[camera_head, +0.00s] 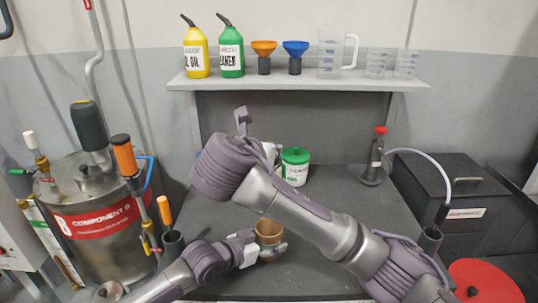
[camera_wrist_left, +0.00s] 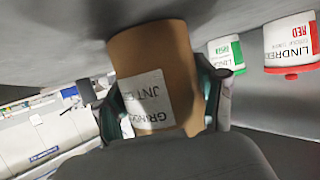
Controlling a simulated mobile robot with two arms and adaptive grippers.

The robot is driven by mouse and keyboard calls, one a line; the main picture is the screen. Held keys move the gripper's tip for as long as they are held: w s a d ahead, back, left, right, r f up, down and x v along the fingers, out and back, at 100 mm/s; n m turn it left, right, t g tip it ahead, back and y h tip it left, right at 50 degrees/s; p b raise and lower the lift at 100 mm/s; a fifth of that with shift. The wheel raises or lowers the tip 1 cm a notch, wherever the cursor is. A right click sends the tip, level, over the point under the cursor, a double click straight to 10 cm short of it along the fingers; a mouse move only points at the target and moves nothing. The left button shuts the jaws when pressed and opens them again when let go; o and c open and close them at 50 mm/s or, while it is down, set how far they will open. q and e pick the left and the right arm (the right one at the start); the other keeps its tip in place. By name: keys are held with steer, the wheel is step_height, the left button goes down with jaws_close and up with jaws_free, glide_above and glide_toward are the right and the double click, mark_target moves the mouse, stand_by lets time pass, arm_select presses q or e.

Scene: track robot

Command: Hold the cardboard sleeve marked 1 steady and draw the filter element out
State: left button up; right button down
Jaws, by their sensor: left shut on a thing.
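A brown cardboard sleeve (camera_head: 269,228) stands on the dark worktop in the head view, its round open end facing up. My left gripper (camera_head: 263,248) is shut on it from the left, low on its side. In the left wrist view the sleeve (camera_wrist_left: 165,60) is between the two fingers and bears a white label with upside-down print. No mark 1 is readable. I cannot make out a filter element; the sleeve's inside is only partly visible. My right arm reaches across the worktop from the lower right, and its gripper cannot be seen behind the arm's end.
A green-lidded white tub (camera_head: 295,167) stands behind my right arm. A red-lidded tub (camera_wrist_left: 291,43) shows in the left wrist view. A red-topped metal stand (camera_head: 375,158) and a black case (camera_head: 462,190) are at right. The worktop between stand and sleeve is partly crossed by my right arm.

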arm_select(q)
steer(key=o, duration=1.4)
steer(key=shift+c, duration=0.2)
steer(key=shift+s+a, duration=0.1)
